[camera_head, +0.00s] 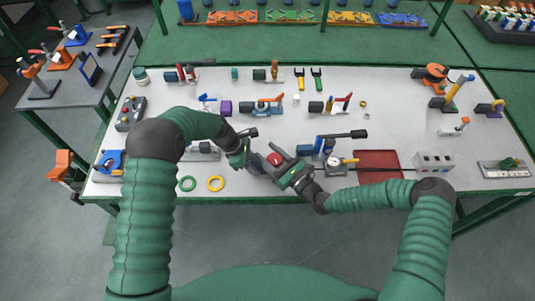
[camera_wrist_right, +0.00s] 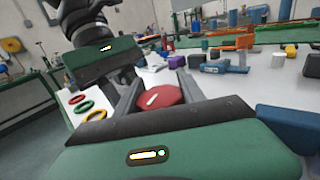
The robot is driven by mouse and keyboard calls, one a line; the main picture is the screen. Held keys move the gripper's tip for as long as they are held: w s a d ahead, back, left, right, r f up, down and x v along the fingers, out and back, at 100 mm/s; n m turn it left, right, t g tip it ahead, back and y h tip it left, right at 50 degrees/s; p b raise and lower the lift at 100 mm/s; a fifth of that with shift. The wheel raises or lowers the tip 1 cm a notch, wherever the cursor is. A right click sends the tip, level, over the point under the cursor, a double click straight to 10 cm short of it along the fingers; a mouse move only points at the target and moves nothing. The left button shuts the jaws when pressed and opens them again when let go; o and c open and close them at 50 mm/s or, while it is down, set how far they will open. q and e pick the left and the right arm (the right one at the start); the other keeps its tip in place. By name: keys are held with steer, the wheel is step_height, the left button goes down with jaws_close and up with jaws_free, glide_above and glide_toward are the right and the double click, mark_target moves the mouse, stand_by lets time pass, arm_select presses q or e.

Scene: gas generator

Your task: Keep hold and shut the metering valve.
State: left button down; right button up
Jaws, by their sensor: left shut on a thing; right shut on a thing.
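The metering valve shows as a red round knob (camera_head: 275,159) with a pale mark on its face, between my two grippers over the table's front edge. In the right wrist view the red knob (camera_wrist_right: 160,98) sits between the two fingers of my right gripper (camera_head: 280,162), which is shut on it. My left gripper (camera_head: 259,165) comes in from the left and is shut on the valve from the opposite side; it also shows in the right wrist view (camera_wrist_right: 128,88). The valve body is mostly hidden by the fingers, so the knob's turn position cannot be told.
The white table (camera_head: 245,125) carries several fittings behind the grippers. A green ring (camera_head: 187,184) and a yellow ring (camera_head: 216,184) lie near the front edge, left. A gauge block (camera_head: 338,163) and a red tray (camera_head: 379,164) are close by on the right.

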steer(key=shift+w+d+m+t+h, duration=0.2)
steer(key=shift+m+t+h, duration=0.6)
steer(key=shift+h, duration=0.3)
steer(key=shift+w+d+m+t+h, duration=0.1)
steer(key=shift+d+m+t+h, duration=0.05)
steer(key=shift+m+t+h, duration=0.7)
steer(key=shift+h, duration=0.35)
steer(key=o, duration=1.1)
arm_select(q)
steer(key=shift+s, duration=0.1)
arm_select(e)
steer(key=v, duration=1.2)
steer(key=shift+d+r, duration=0.1)
